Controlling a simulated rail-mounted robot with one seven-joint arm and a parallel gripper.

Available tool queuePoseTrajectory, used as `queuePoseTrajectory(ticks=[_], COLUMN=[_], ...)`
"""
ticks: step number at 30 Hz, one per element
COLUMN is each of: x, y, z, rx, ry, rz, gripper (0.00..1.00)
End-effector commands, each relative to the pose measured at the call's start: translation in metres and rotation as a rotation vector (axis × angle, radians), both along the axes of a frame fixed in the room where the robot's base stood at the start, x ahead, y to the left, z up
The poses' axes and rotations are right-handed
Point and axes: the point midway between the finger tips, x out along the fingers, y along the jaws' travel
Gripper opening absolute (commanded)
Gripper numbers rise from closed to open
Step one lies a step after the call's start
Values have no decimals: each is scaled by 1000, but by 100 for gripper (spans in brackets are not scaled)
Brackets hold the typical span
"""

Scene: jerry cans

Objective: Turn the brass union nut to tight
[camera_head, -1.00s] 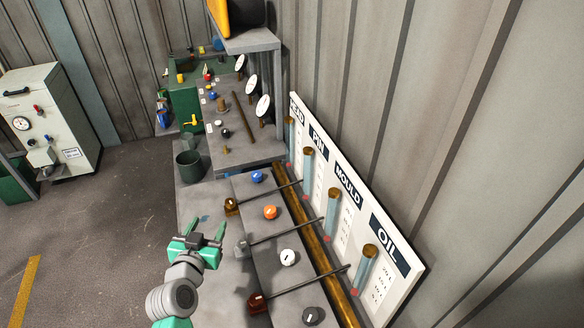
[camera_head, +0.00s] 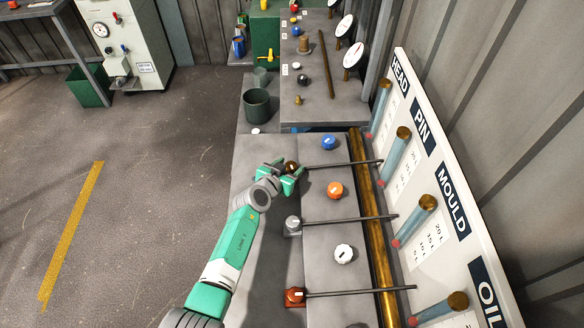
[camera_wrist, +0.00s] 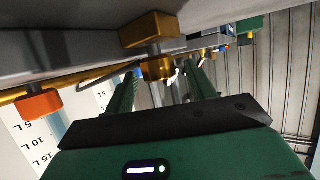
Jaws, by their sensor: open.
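The brass fitting (camera_head: 291,166), dark and rounded from above, is at the far end of the front row of valves, with a dark rod running right from it. My gripper (camera_head: 288,172) is at it, one finger on each side. The nut's tightness does not show.
Blue (camera_head: 328,142), orange (camera_head: 335,189) and white (camera_head: 343,253) knobs stand to the right. Grey (camera_head: 292,223) and red-brown (camera_head: 294,295) fittings with rods sit nearer. A thick brass pipe (camera_head: 361,190) runs before the labelled gauge board (camera_head: 421,139). A dark bucket (camera_head: 257,106) stands beyond.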

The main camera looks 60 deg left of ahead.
Motion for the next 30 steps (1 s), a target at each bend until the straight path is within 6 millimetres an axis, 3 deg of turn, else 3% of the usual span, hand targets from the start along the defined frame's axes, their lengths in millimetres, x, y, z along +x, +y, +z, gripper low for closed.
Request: queuePoseTrajectory(ticks=[4, 11, 12, 19, 30], x=[10, 11, 11, 11, 12], y=[6, 7, 7, 7, 7], z=[-7, -5, -5, -5, 0], rx=[-1, 0, 0, 0, -5], ry=[1, 0, 0, 0, 5], rz=[-1, 0, 0, 0, 86], gripper=[55, 55, 53, 10, 10])
